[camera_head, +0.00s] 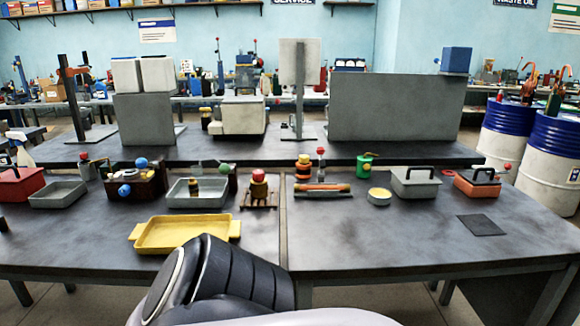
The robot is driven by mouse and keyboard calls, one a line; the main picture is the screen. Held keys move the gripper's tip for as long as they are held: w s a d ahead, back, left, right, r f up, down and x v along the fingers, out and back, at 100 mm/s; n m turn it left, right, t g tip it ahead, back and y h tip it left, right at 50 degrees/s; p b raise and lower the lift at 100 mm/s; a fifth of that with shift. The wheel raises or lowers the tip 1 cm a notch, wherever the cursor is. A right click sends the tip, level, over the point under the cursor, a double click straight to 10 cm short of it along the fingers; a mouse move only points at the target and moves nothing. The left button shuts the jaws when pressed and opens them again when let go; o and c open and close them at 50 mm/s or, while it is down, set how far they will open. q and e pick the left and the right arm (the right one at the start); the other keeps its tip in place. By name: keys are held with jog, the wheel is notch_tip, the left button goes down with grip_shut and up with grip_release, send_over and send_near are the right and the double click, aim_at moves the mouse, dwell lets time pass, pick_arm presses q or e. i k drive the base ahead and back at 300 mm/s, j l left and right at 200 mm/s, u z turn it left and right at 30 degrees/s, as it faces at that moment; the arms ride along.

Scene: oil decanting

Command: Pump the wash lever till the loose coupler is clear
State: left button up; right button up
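A small brass-and-dark fitting (194,188), which looks like the loose coupler, stands in a shallow grey tray (176,200) left of the table's middle. Dark marks show around its base; I cannot tell whether it is dirty. Just behind the tray's right end is a small green-and-dark device (227,170) with a thin arm, possibly the wash lever. Left of the tray is a dark brown block (148,183) with blue knobs. Neither gripper is in view; only a dark link of my own arm shows at the bottom.
A yellow tray (184,235) lies empty near the front. A red-knobbed stand (259,189), a green can (365,165), a grey lidded box (415,183) and an orange box (477,184) line the back. A dark mat (481,225) lies at right. The front middle is clear.

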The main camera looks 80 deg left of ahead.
aim_at(225, 169)
jog(key=u, duration=2.95)
